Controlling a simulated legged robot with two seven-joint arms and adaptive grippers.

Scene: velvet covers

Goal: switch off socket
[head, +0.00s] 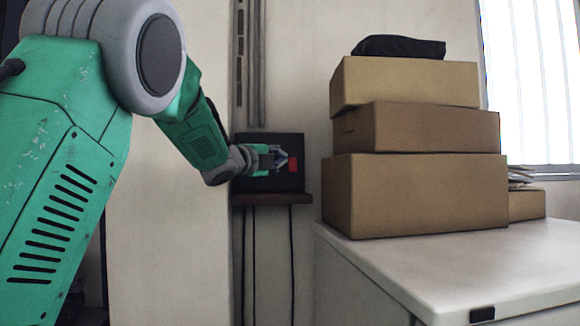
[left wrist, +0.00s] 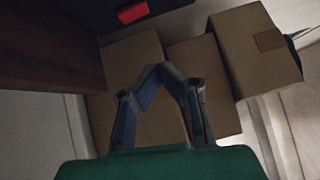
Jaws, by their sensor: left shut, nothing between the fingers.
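The socket is a dark box (head: 297,145) on the wall, with a red switch (head: 293,164) on its front face. In the left wrist view the red switch (left wrist: 132,13) shows near the top, on the dark box (left wrist: 80,14). My left gripper (head: 284,159) is in front of the box, its fingertips close to the left side of the red switch. In the left wrist view my left gripper (left wrist: 158,68) has its fingertips together with nothing between them, below and right of the switch. I cannot tell whether the fingertips touch the switch. My right gripper is not in view.
A dark shelf (head: 272,199) juts out under the box, with cables hanging below. To the right, stacked cardboard boxes (head: 415,195) stand on a white cabinet (head: 480,265), with a black item (head: 400,46) on top. A window (head: 535,80) is at far right.

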